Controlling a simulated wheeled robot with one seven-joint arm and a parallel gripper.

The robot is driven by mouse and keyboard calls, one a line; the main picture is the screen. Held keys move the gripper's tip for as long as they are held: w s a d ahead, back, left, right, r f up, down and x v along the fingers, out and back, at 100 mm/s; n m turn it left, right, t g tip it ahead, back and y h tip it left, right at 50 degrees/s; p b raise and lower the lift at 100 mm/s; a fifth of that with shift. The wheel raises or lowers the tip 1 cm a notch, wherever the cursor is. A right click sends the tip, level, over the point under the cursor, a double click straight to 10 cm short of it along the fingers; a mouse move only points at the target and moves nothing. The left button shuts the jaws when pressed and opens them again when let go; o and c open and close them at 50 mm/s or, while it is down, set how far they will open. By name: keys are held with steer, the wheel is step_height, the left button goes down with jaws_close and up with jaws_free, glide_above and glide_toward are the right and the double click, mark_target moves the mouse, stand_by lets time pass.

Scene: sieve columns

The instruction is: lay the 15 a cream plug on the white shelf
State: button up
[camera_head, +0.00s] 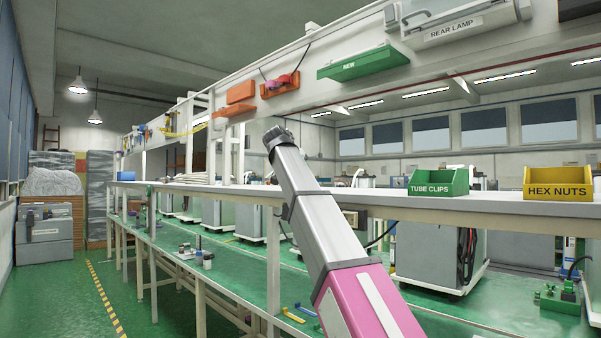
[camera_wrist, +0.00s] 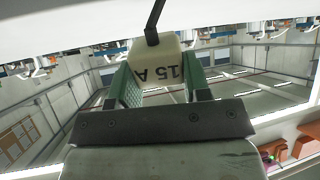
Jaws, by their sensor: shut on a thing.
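The cream plug (camera_wrist: 152,55) is in the wrist view, marked "15 A", with the lettering upside down. A dark, thin part runs from its top edge towards a white surface. My gripper (camera_wrist: 157,77) is shut on the plug, with a green-faced finger on each side. The white shelf (camera_head: 395,206) runs across the head view at mid height. A broad white surface (camera_wrist: 50,18) fills the top of the wrist view and may be this shelf; whether the plug touches it, I cannot tell. In the head view my arm reaches up over the shelf, and gripper and plug are hidden.
A green "TUBE CLIPS" bin (camera_head: 438,183) and a yellow "HEX NUTS" bin (camera_head: 558,184) stand on the shelf at right. A green tray (camera_head: 362,64) and orange trays hang above. Bare shelf shows between my arm and the green bin. A green lower bench (camera_head: 235,258) lies below.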

steer(key=shift+r, duration=0.1)
steer(key=shift+w+d+f, duration=0.25)
steer(key=shift+w+d, duration=0.8)
steer(key=shift+w, duration=0.05)
steer(key=shift+w+d+f, duration=0.25)
steer(key=shift+w+d, duration=0.8)
steer(key=shift+d, duration=0.05)
steer(key=shift+w+d+f, duration=0.25)
steer(key=shift+w+d, duration=0.8)
steer(key=shift+w, duration=0.05)
steer(key=shift+s+f, duration=0.1)
steer(key=shift+f, duration=0.65)
steer(key=o, duration=1.1)
steer(key=shift+o, duration=0.2)
steer(key=shift+a, duration=0.1)
